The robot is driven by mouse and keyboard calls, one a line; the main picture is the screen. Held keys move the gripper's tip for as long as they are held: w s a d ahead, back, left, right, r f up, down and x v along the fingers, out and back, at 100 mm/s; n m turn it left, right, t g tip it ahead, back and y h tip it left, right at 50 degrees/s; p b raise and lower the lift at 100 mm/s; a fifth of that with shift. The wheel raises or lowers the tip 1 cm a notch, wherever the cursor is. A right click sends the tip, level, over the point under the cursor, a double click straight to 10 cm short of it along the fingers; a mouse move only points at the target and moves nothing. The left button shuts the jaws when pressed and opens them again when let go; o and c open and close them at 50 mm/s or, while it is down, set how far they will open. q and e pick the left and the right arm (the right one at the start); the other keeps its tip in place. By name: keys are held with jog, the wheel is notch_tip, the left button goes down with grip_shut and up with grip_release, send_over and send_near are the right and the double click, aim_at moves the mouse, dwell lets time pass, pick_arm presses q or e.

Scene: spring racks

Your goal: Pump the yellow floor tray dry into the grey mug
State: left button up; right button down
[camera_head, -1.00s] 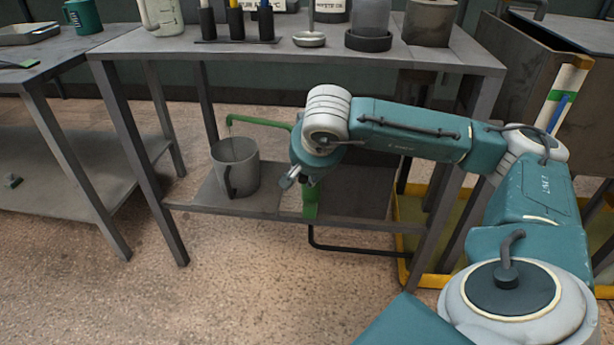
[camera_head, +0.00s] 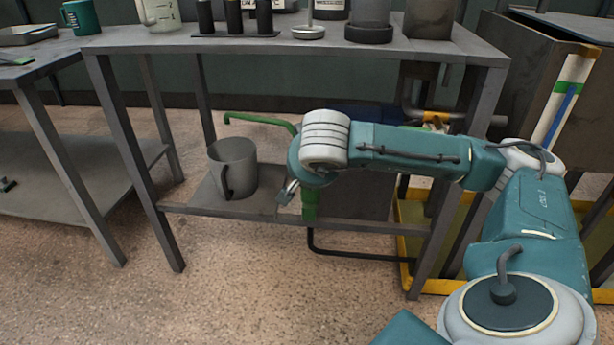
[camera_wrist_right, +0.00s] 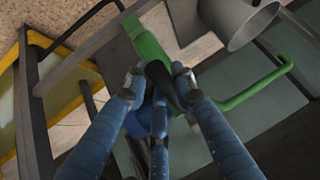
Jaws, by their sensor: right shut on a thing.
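The grey mug (camera_head: 233,168) stands upright on the low shelf, under the end of the green spout (camera_head: 258,119). The green pump body (camera_head: 310,204) is to its right, with a black hose (camera_head: 360,255) running toward the yellow floor tray (camera_head: 407,215). The tray is partly hidden by a table leg and my arm; its liquid level cannot be told. In the right wrist view my right gripper (camera_wrist_right: 157,82) is shut on the black pump handle (camera_wrist_right: 160,76), above the green pump body (camera_wrist_right: 147,42). The mug (camera_wrist_right: 236,18) shows there too. My left gripper is not in view.
The metal table (camera_head: 300,50) above the low shelf carries several bottles, holders and pots. A table leg (camera_head: 445,210) stands close by my right arm. A second table (camera_head: 50,75) is at the left. The speckled floor in front is clear.

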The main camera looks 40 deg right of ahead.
jog(key=shift+f, duration=0.15)
jog(key=c, duration=1.4)
grip_release()
jog(key=shift+c, duration=0.2)
jog(key=v, duration=1.2)
